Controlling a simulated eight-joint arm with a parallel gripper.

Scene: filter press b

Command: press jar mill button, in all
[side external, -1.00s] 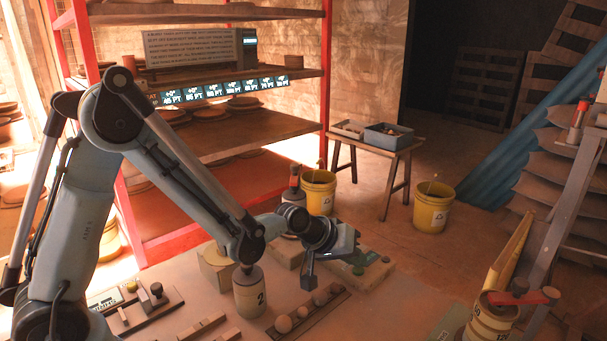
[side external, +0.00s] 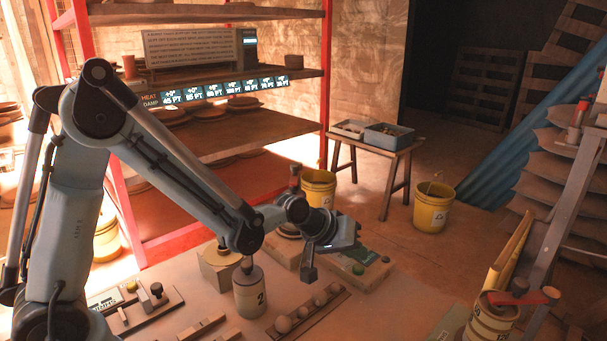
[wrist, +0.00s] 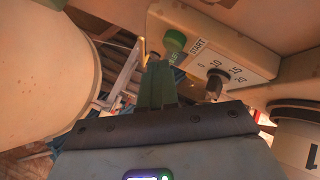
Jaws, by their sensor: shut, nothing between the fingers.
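The jar mill's control panel (wrist: 225,42) fills the top of the wrist view, a pale block marked START with a dark dial (wrist: 216,80) beside numbers. Its green button (wrist: 174,42) stands out at the panel's left end. In the side view the green button (side external: 358,269) sits on the block right of my gripper (side external: 309,274). My gripper is shut and empty, pointing down. In the wrist view its green fingers (wrist: 158,85) point toward the button, with their tips just below and left of it in the picture. No contact is visible.
A jar marked 2 (side external: 250,291) stands left of my gripper. A rack with several round balls (side external: 305,312) lies in front. In the wrist view a large pale rounded body (wrist: 45,75) is close on the left, and a jar marked 1 (wrist: 297,145) is at right.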

